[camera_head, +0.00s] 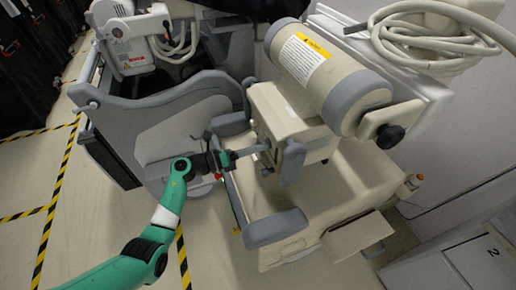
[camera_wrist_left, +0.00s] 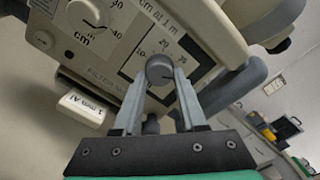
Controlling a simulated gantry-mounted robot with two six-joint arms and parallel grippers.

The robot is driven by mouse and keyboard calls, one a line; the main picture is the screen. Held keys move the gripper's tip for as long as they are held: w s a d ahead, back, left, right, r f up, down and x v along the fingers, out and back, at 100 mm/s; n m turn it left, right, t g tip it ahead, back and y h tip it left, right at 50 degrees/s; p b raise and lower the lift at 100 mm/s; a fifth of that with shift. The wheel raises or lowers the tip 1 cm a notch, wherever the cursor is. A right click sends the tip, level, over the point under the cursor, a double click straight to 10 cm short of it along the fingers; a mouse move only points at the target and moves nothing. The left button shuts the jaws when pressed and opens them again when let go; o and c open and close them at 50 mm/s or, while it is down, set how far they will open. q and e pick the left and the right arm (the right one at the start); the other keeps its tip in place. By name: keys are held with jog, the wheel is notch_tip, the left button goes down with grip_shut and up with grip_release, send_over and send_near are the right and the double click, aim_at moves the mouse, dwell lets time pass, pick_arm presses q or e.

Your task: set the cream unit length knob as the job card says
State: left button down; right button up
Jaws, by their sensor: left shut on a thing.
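The cream unit (camera_head: 290,120) stands right of centre in the head view, with a box-shaped control head below its thick cylinder. My left gripper (camera_head: 266,147) reaches its front face from the left. In the left wrist view a grey round knob (camera_wrist_left: 160,69) on a scale marked with 10 and 20 sits between my left fingertips, which are shut on it. A second dial (camera_wrist_left: 88,13), marked 30, 40 and cm, shows at the upper left of the same panel. I cannot read which one is labelled length. No job card is readable. My right gripper is not in view.
A white tag (camera_wrist_left: 83,107) with small print sticks out under the panel. Grey handle bars (camera_head: 275,228) stand close to my left gripper. A grey and white machine (camera_head: 160,110) stands at the left. Open floor with yellow-black tape (camera_head: 58,180) lies at the lower left.

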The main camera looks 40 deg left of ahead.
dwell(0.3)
pick_arm(q)
jog(key=shift+c, duration=2.3)
grip_release()
jog(key=p+v, duration=0.3)
jog(key=v, duration=0.8)
jog(key=shift+s, duration=0.35)
jog(key=shift+w+a+r, duration=0.1)
